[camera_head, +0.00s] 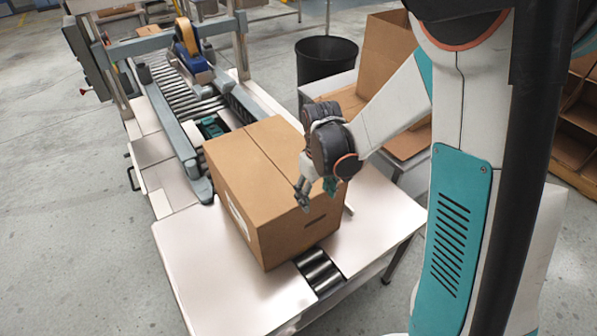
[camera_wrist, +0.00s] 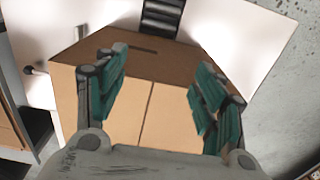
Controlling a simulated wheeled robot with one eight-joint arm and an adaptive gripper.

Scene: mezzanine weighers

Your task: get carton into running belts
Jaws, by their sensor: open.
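A closed brown carton (camera_head: 265,190) stands upright on the white infeed table of the taping machine, over a short roller strip (camera_head: 320,270). The machine's running belts, of which a green part (camera_head: 211,127) shows, lie between two grey side rails just beyond the carton. My gripper (camera_head: 318,190) is above the carton's right near side, with its fingers apart. In the wrist view my open gripper (camera_wrist: 160,90) has its teal-padded fingers either side of the carton's top seam, and the carton (camera_wrist: 150,110) fills the middle. Whether the fingers touch the carton, I cannot tell.
The white table (camera_head: 220,270) has bare room left and right of the carton. A tape head (camera_head: 190,45) stands over rollers beyond the belts. A black bin (camera_head: 326,58) and an open carton (camera_head: 385,60) stand behind on the right. Shelves with brown boxes are at far right.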

